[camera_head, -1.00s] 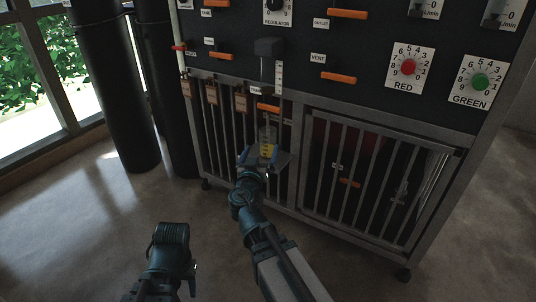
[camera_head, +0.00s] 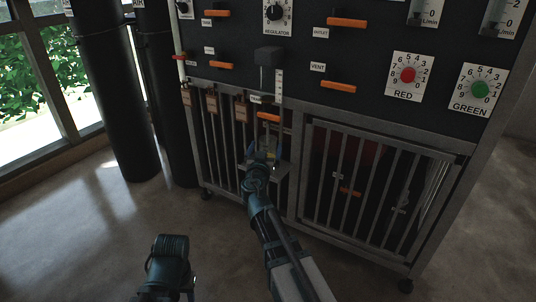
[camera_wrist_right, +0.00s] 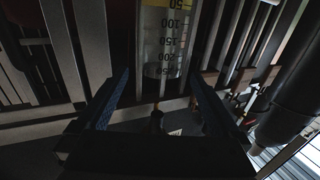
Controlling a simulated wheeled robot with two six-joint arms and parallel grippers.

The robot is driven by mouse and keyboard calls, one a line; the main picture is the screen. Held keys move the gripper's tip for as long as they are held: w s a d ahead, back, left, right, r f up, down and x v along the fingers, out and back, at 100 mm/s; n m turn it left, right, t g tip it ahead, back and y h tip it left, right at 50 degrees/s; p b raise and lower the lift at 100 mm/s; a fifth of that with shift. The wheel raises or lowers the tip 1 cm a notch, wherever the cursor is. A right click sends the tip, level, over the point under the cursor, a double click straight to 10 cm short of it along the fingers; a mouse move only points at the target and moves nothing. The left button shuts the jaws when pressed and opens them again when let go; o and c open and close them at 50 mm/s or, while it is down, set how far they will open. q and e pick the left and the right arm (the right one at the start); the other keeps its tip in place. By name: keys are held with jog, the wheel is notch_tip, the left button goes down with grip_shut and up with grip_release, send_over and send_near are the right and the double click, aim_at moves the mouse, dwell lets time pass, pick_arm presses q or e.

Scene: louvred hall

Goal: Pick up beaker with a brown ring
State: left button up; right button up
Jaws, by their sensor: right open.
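A clear graduated beaker (camera_wrist_right: 166,45) stands upright between the fingers of my right gripper (camera_wrist_right: 160,95) in the right wrist view. It has dark numbers and a yellow patch at the top edge of that view; I cannot make out a brown ring. In the head view the beaker (camera_head: 266,144) is small and partly hidden by my right gripper (camera_head: 262,162), low in front of the barred cabinet. The right fingers are apart, one on each side of the beaker, with no clear contact. A dark part of my left arm shows at the lower left; its jaws cannot be made out.
A dark panel (camera_head: 370,55) with orange handles and red and green dials rises above the barred cabinet (camera_head: 375,190). A small grey shelf (camera_head: 279,172) juts out by the beaker. Dark cylinders (camera_head: 118,95) stand at the left. The floor (camera_head: 90,240) in front is clear.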

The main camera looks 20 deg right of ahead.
jog(key=shift+x, duration=2.7)
jog(key=shift+a+f, duration=0.1)
jog(key=shift+f, duration=0.05)
jog(key=shift+c, duration=0.2)
grip_shut()
